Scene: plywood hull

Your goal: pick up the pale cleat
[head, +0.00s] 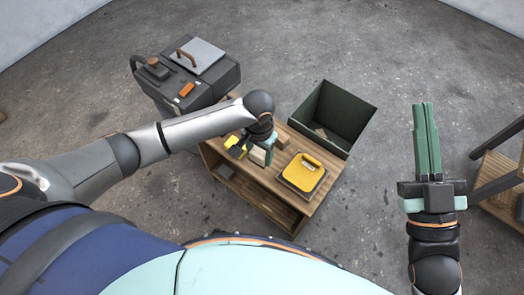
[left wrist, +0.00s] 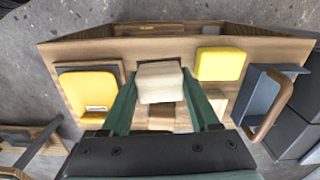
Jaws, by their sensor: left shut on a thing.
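The pale cleat is a cream-coloured block (left wrist: 158,82) seen between my left fingertips in the left wrist view. It also shows in the head view as a small pale block (head: 258,156) under the left wrist. My left gripper (left wrist: 158,90) is shut on it, with one green finger on each side. In the head view the left gripper (head: 262,147) is over the wooden bench and partly hidden by its own wrist. I cannot tell whether the cleat touches the bench top. My right gripper (head: 425,106) is empty, its green fingers together, out over the floor at the right.
The wooden bench (head: 272,190) carries a yellow block (left wrist: 221,64), a yellow-topped item (head: 303,172) and brown wooden blocks (head: 283,142). A dark green bin (head: 345,108) stands behind it. A dark grey case (head: 217,77) stands at the far left. Another wooden stand (head: 495,170) is at the right.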

